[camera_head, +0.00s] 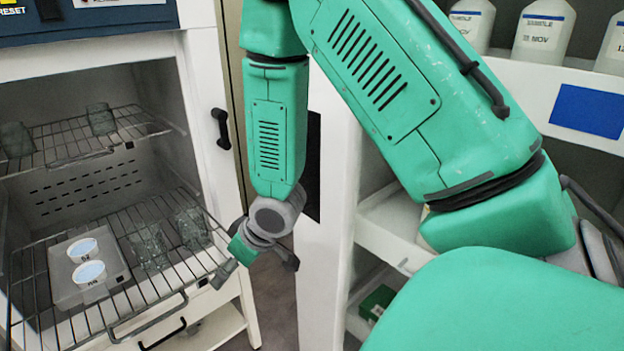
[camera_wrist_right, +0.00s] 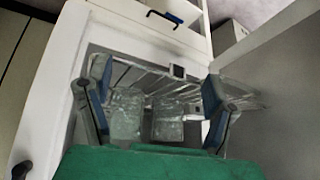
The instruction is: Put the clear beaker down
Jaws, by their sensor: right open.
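Two clear beakers stand on the lower wire shelf (camera_head: 130,290) of the freeze dryer, one more to the left (camera_head: 150,248) and one nearer the door side (camera_head: 192,228). My right gripper (camera_head: 250,262) is at the shelf's right front edge, to the right of both beakers and apart from them. In the right wrist view the gripper (camera_wrist_right: 155,82) has its fingers spread wide. Two clear beakers (camera_wrist_right: 125,116) (camera_wrist_right: 168,122) show between and beyond the fingers, with nothing gripped. My left gripper is not in view.
A grey tray (camera_head: 62,292) with two white-rimmed dishes sits left on the lower shelf. The upper shelf (camera_head: 75,150) holds two more clear glass vessels. The open door with its black handle (camera_head: 221,128) stands right of the chamber. White shelving with bottles (camera_head: 543,30) is farther right.

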